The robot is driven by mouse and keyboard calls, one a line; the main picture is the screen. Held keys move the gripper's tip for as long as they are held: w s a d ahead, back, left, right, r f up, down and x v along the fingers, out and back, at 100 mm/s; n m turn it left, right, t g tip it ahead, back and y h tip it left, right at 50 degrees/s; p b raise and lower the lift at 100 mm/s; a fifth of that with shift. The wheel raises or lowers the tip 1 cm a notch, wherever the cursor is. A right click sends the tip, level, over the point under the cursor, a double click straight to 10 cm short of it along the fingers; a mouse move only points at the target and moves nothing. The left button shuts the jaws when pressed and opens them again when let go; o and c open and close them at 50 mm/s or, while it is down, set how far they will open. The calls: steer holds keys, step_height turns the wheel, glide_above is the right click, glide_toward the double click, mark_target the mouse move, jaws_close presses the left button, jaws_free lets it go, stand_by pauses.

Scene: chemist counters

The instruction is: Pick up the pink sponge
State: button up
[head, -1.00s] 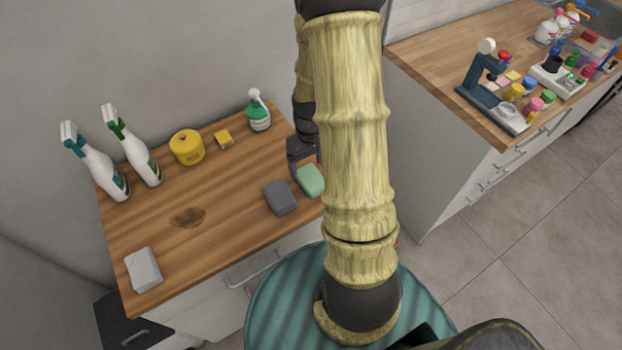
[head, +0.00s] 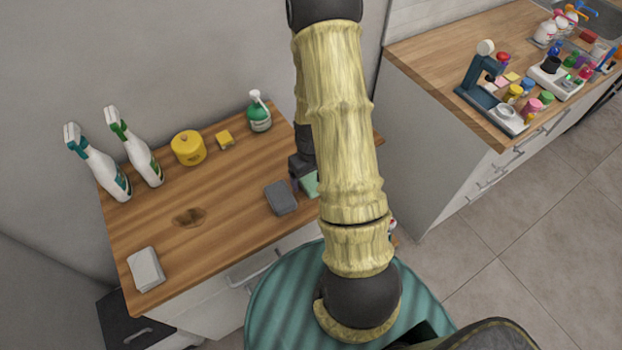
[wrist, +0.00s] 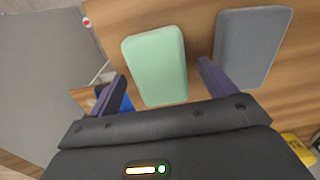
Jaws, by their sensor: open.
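I can make out no pink sponge in either view. A mint-green sponge (head: 310,184) lies on the wooden counter, partly hidden by my arm. In the wrist view the green sponge (wrist: 156,65) lies ahead of and between my open fingers. A dark grey sponge (head: 281,198) lies just left of it; in the wrist view the grey sponge (wrist: 252,45) is right of the right finger. My gripper (wrist: 160,85) is open and empty above the counter. In the head view my gripper (head: 301,172) is partly hidden by my arm.
A second counter (head: 432,62) with a microscope (head: 485,80) stands right.

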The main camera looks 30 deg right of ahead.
mark_target(311, 178)
steer(key=shift+f, duration=0.2)
stand_by(0.4)
steer(key=c, duration=1.1)
steer(key=shift+r, duration=0.1)
steer(key=shift+c, duration=0.2)
step_height(311, 178, up, 10)
steer(key=b, duration=0.1)
